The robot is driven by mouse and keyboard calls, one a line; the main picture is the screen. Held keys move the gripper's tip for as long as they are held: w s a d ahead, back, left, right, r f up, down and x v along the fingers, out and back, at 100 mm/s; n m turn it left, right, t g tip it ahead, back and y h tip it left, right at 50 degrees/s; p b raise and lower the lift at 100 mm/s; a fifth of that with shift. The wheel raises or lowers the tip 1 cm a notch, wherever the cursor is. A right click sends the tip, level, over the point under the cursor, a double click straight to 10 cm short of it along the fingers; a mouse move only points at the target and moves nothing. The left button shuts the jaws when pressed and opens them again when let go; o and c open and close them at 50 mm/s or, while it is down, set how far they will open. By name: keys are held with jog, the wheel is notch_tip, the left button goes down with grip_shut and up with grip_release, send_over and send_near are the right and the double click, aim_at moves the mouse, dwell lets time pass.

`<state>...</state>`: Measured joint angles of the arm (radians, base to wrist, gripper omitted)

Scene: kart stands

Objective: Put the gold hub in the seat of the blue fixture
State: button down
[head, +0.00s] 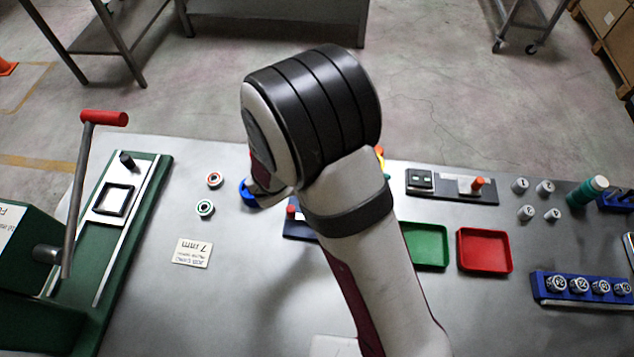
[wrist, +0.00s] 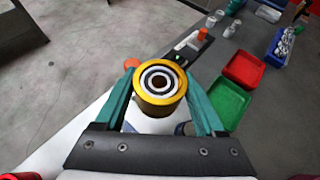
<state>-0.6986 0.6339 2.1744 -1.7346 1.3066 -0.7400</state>
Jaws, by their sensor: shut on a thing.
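The gold hub (wrist: 141,98) is a thick ring with pale and dark rings inside and a dark centre hole. In the wrist view it sits between the teal fingertips of my gripper (wrist: 160,85), which is shut on it. In the head view my arm hides the hub and most of the gripper. A blue round piece (head: 247,193) shows on the table at the left of my wrist, partly covered; I cannot tell for sure that it is the blue fixture. Its seat cannot be seen. The hub hides what lies directly behind it in the wrist view.
Two small ring parts (head: 214,180) and a white label card (head: 193,253) lie to the left. A green press with a red-handled lever (head: 104,118) stands at far left. Green (head: 428,245) and red (head: 485,250) trays and a blue rack (head: 585,301) are to the right.

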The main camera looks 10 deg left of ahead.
jog(key=a+f, duration=0.2)
jog(key=a, duration=0.1)
jog(key=w+a+f, duration=0.1)
jog(key=a+f, duration=0.1)
jog(key=a, duration=0.1)
jog(key=a+f, duration=0.2)
jog(key=a, duration=0.2)
jog(key=shift+w, duration=0.3)
jog(key=shift+a+f, duration=0.2)
jog(key=shift+f, duration=1.9)
